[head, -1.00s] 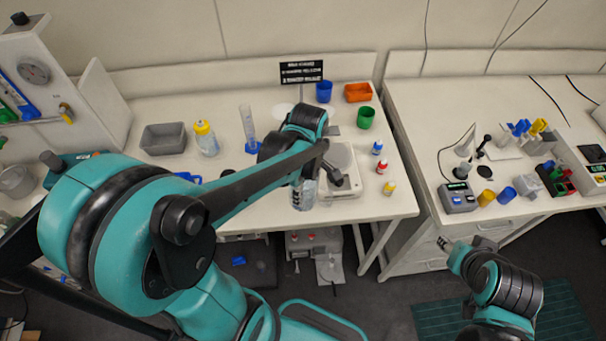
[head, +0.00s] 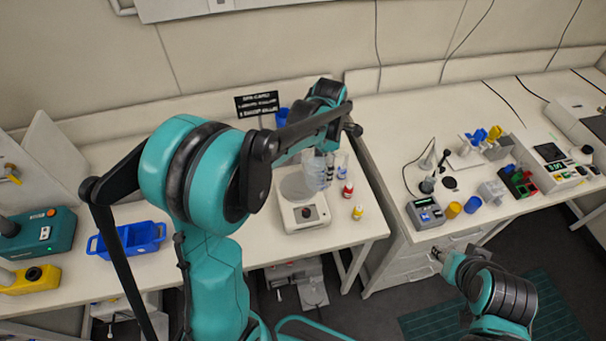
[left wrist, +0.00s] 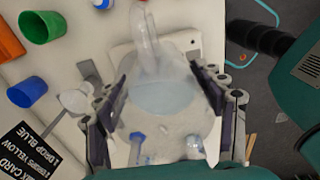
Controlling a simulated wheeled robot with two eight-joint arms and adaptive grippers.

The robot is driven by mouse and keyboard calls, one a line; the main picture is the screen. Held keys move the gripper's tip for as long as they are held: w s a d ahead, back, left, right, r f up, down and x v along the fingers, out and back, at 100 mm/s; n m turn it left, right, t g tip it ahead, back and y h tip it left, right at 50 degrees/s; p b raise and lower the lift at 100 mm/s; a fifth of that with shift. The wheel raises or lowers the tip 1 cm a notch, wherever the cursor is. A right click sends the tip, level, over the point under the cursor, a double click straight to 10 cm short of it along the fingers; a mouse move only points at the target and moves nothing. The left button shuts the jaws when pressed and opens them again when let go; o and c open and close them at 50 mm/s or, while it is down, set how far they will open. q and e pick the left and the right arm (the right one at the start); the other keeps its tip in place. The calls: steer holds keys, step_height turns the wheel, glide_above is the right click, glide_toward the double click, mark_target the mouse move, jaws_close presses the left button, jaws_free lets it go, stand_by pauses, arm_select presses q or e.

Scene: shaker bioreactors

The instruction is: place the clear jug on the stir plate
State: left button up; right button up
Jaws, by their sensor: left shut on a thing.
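The clear jug (head: 316,174) is partly hidden by my left arm in the head view. In the left wrist view the jug (left wrist: 166,100) is between the two fingers of my left gripper (left wrist: 168,108), which is shut on it. The white stir plate (head: 304,214) stands on the bench, and the jug shows over its back right part. In the left wrist view part of the stir plate (left wrist: 121,60) shows behind the jug. I cannot tell whether the jug touches it. My right gripper (head: 437,254) is low in front of the right bench, apparently empty; its jaw opening is unclear.
A red-capped bottle (head: 347,190) and a yellow-capped bottle (head: 357,212) stand right of the stir plate. A black sign (head: 257,104) and blue cup (head: 282,117) are behind it. A blue tray (head: 130,240) lies left. Bench between tray and plate is largely clear.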

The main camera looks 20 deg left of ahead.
arm_select(q)
steer(key=shift+w+a+f+b, duration=0.2)
steer(key=shift+a+f, duration=1)
steer(key=shift+f, duration=0.2)
steer(key=shift+w+a+f+b, duration=0.15)
steer(key=shift+w+a+f, duration=0.05)
steer(key=shift+a+f, duration=1.1)
steer(key=shift+w+a+f+b, duration=0.2)
steer(key=shift+a+f, duration=0.9)
steer(key=shift+f, duration=0.4)
steer(key=shift+f, duration=0.15)
steer(key=o, duration=1.5)
steer(key=shift+o, duration=0.2)
